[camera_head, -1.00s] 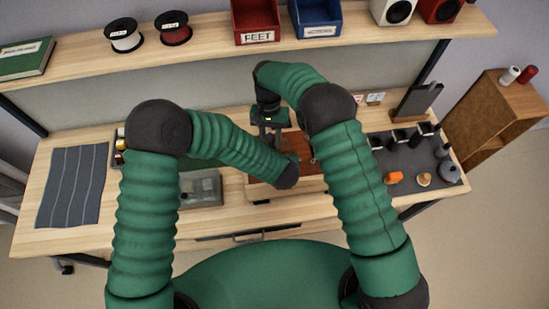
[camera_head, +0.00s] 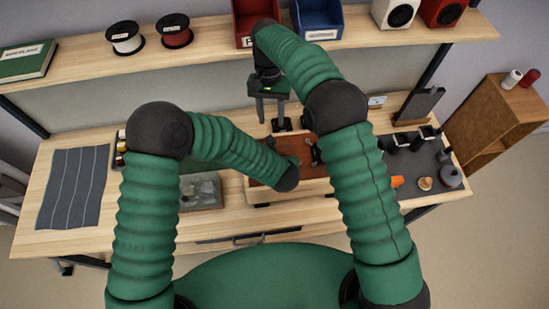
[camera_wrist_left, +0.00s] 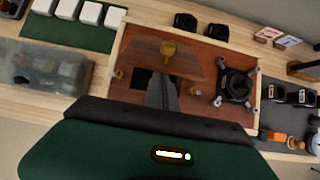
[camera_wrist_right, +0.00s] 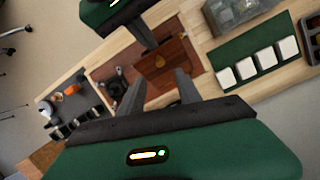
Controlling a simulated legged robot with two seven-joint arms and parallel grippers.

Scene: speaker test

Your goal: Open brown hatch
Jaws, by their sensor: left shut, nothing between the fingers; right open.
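The brown hatch (camera_wrist_left: 150,50) is a wooden panel with a gold knob (camera_wrist_left: 168,50), set in the red-brown top of a pale-framed box (camera_head: 290,193). It looks tilted up, with a dark opening (camera_wrist_left: 142,78) showing below it. My left gripper (camera_wrist_left: 162,82) is shut and empty, its fingertips at the hatch's near edge by the opening; whether they touch it I cannot tell. In the head view my forearm hides most of this. My right gripper (camera_head: 271,121) is open and empty, raised above the back of the box. The hatch also shows in the right wrist view (camera_wrist_right: 172,55).
A black wheel-like fitting (camera_wrist_left: 235,88) sits on the box top beside the hatch. A clear-lidded container (camera_head: 203,190) stands left of the box. A dark mat (camera_head: 440,165) with several small items lies right. The shelf with bins (camera_head: 318,20) is close behind my right arm.

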